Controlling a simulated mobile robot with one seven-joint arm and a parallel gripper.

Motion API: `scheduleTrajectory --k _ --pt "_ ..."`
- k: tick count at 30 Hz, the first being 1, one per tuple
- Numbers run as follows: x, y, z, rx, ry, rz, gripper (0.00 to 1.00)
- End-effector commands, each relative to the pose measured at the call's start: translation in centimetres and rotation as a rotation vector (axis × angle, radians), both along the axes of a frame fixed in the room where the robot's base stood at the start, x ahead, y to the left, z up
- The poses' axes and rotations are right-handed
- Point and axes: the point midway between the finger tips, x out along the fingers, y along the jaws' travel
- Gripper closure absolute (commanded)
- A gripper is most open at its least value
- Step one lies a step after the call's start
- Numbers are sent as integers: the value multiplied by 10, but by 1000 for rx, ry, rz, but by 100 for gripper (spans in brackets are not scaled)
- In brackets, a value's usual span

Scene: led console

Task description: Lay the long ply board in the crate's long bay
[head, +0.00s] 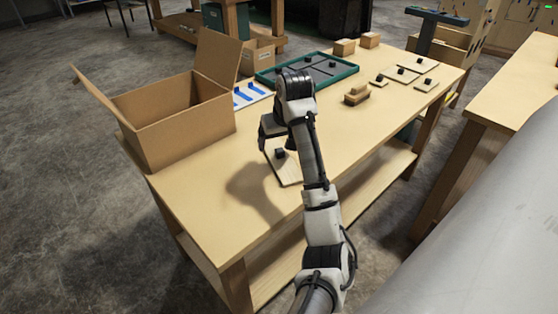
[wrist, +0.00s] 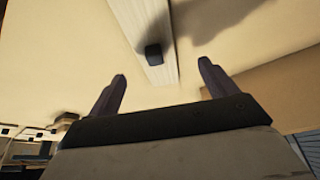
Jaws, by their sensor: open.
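The long ply board (head: 288,170) lies flat on the bench near its front edge, with a black knob (head: 280,153) on top. My gripper (head: 270,132) is above the board and partly hides it in the head view. In the wrist view the pale board (wrist: 140,28) and its knob (wrist: 153,54) show just beyond my open, empty gripper (wrist: 162,71), apart from the fingers. The green-rimmed crate (head: 344,74) stands farther back on the bench. Pieces with black knobs show inside it; my arm hides part of its near side, so I cannot tell which bay is the long one.
An open cardboard box (head: 185,118) stands on the left of the bench. A sheet with blue marks (head: 250,95) lies beside it. Small wooden blocks (head: 357,93) and thin knobbed boards (head: 402,74) lie to the right. The bench's right front is clear.

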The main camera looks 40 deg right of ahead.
Motion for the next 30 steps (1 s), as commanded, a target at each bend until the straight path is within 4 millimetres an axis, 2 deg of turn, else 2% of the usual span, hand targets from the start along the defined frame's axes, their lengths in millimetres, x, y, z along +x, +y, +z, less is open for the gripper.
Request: scheduleTrajectory --k 8,16,24,25,30 --pt "6 -6 -19 0 1 -1 15" --pt "18 -14 -54 -1 1 0 15" --pt "20 -14 -58 -2 -1 1 15" --pt "20 -14 -58 -2 -1 1 17" --pt "20 -14 -58 -2 -1 1 39"
